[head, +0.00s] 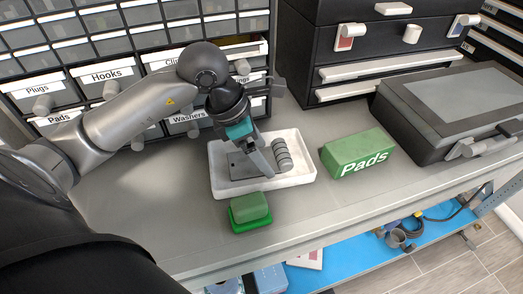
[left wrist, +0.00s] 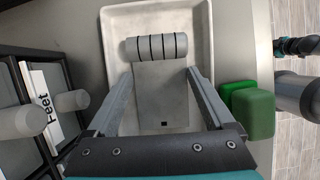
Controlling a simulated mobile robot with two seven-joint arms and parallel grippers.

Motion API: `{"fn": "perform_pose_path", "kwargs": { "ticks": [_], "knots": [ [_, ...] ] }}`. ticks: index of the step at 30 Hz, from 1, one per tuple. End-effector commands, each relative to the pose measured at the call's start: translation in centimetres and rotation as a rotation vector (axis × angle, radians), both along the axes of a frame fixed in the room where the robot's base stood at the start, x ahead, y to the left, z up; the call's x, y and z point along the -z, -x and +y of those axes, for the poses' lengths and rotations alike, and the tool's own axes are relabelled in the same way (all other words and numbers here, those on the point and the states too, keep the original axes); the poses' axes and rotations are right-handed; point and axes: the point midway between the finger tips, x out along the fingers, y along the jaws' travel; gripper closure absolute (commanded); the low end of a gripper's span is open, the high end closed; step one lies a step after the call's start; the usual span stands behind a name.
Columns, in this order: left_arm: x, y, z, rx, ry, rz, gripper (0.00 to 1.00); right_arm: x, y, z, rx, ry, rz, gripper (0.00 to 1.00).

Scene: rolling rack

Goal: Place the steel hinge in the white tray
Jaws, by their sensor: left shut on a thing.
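The steel hinge (head: 282,155) is a grey plate with a ribbed barrel along one end. It is inside the walls of the white tray (head: 304,177) on the bench. My left gripper (head: 261,164) reaches down into the tray and is shut on the hinge. In the left wrist view, the hinge plate (left wrist: 162,92) lies between the two fingers (left wrist: 160,76), with the barrel beyond the fingertips. The tray rim (left wrist: 207,30) surrounds it there. I cannot tell whether the hinge touches the tray floor.
A small green block on a green base (head: 250,211) sits in front of the tray. A green Pads box (head: 359,152) stands to its right, then a dark case (head: 450,115). Labelled drawers (head: 110,75) and a black cabinet (head: 330,30) stand behind. The bench's front left is clear.

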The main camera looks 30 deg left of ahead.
Motion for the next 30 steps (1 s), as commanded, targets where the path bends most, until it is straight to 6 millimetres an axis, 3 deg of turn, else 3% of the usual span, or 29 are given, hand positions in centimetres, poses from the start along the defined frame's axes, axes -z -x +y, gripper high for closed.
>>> {"fn": "perform_pose_path", "kwargs": {
  "ticks": [9, 10, 13, 23, 30],
  "knots": [
    [0.1, -0.1, 0.0, 0.000, 0.002, -0.005, 1.00, 0.4, -0.1, 0.1, 0.000, -0.001, -0.001, 0.52],
    [0.3, 0.0, 0.0, 0.001, 0.000, -0.001, 0.12, 0.4, -0.1, 0.1, 0.000, -0.001, -0.001, 0.52],
    [0.2, 0.0, 0.0, 0.000, 0.001, -0.001, 0.01, 0.3, -0.1, 0.1, 0.000, -0.001, -0.001, 0.52],
    [-0.1, 0.0, 0.0, 0.000, 0.001, 0.000, 0.00, -0.1, -0.1, 0.1, 0.000, -0.001, -0.002, 0.52],
    [-3.9, 0.9, 1.2, 0.000, -0.004, -0.005, 0.00, -0.4, -0.1, 0.1, 0.000, -0.002, -0.002, 0.52]
  ]
}}
